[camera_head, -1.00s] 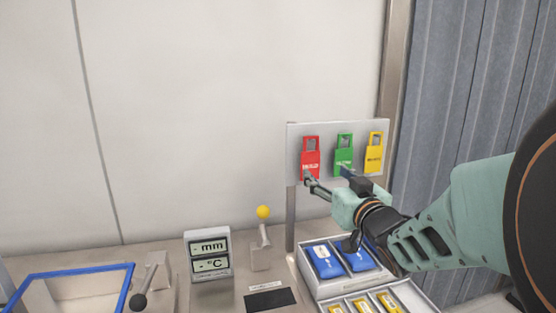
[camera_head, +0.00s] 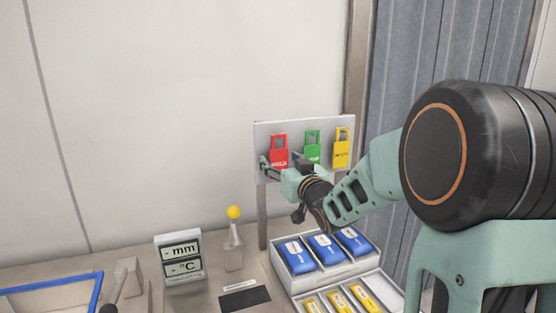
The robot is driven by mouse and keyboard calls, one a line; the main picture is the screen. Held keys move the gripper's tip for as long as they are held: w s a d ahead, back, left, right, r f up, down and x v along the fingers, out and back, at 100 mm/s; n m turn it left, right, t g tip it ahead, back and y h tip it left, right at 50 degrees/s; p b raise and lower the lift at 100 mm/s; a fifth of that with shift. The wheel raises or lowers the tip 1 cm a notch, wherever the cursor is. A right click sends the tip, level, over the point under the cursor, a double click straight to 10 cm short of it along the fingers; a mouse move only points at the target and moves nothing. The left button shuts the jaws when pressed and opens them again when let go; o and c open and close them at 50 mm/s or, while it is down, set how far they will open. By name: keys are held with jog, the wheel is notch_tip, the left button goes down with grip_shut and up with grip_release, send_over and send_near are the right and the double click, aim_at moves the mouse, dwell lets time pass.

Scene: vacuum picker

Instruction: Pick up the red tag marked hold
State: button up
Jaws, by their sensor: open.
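The red tag (camera_head: 279,148) hangs at the left of a grey upright board (camera_head: 262,133). Its white lettering is too small to read. A green tag (camera_head: 312,143) hangs in the middle and a yellow tag (camera_head: 341,150) at the right. My gripper (camera_head: 264,168) is open at the lower left of the red tag, its fingers pointing toward the board. It overlaps the bottom edge of the red tag in the picture; I cannot tell whether they touch. My gripper and wrist hide the lower part of the board and the bottom of the green tag.
A white tray (camera_head: 327,275) with blue and yellow packs stands below my arm. A display (camera_head: 180,259) reading mm and °C and a lever with a yellow knob (camera_head: 233,212) stand left of it. A blue-edged frame (camera_head: 95,290) is at lower left. The wall above is clear.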

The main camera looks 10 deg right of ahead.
jog(key=shift+c, duration=0.4)
jog(key=c, duration=1)
jog(key=shift+r, duration=0.1)
